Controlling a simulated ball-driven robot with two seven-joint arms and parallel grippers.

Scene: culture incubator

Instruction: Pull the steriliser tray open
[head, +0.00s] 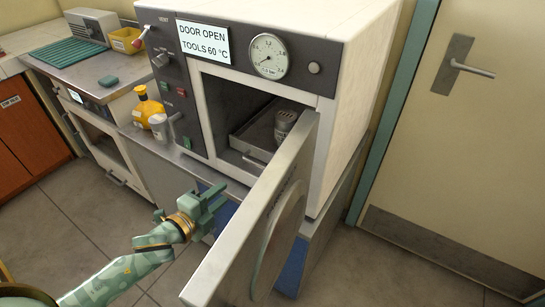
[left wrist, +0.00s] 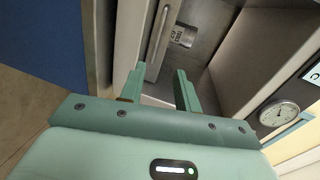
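The steriliser (head: 345,50) stands with its door (head: 245,235) swung open towards me. The grey metal tray (head: 245,138) sits inside the chamber, with a small handle (head: 253,159) on its front and a metal canister (head: 285,122) on it. In the left wrist view the tray's bar handle (left wrist: 158,42) lies beyond the fingers, with a labelled item (left wrist: 182,37) behind it. My left gripper (head: 212,198) is open and empty, in front of and below the chamber opening, left of the door; its parted fingers also show in the left wrist view (left wrist: 160,88). My right gripper is out of view.
The open door stands close on the gripper's right. On the left are a yellow flask (head: 148,108), a bench (head: 90,70) with a green mat (head: 68,53), and a yellow bin (head: 126,40). The room door (head: 460,130) is at right. The floor at lower left is clear.

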